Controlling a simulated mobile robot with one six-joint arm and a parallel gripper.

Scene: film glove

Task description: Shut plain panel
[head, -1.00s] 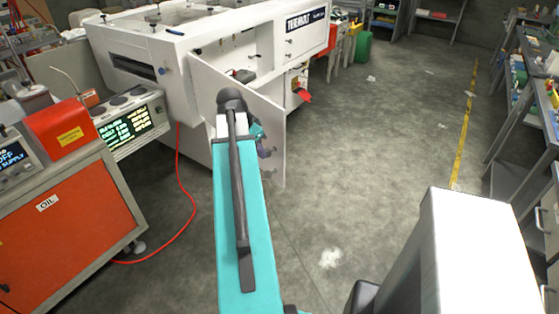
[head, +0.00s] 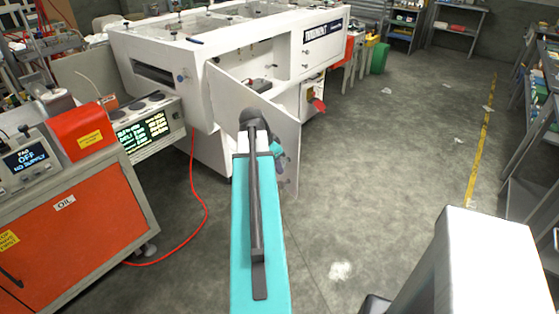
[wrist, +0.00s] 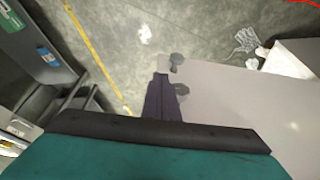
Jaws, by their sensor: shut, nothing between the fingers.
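The plain panel (head: 284,118) is a white door on the white machine (head: 185,62), standing open and swung out toward me from its left side. Its free edge is at the right, and my arm hides part of its lower face. In the wrist view the panel (wrist: 235,95) is a broad grey surface at the right. Two small dark grey shapes show at the panel's edge.
An orange cabinet (head: 75,235) with instruments on top stands at left. A red hose (head: 205,210) runs across the floor there. Shelving (head: 530,150) lines the right side. The concrete floor (head: 395,165) between is mostly clear, with a yellow line.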

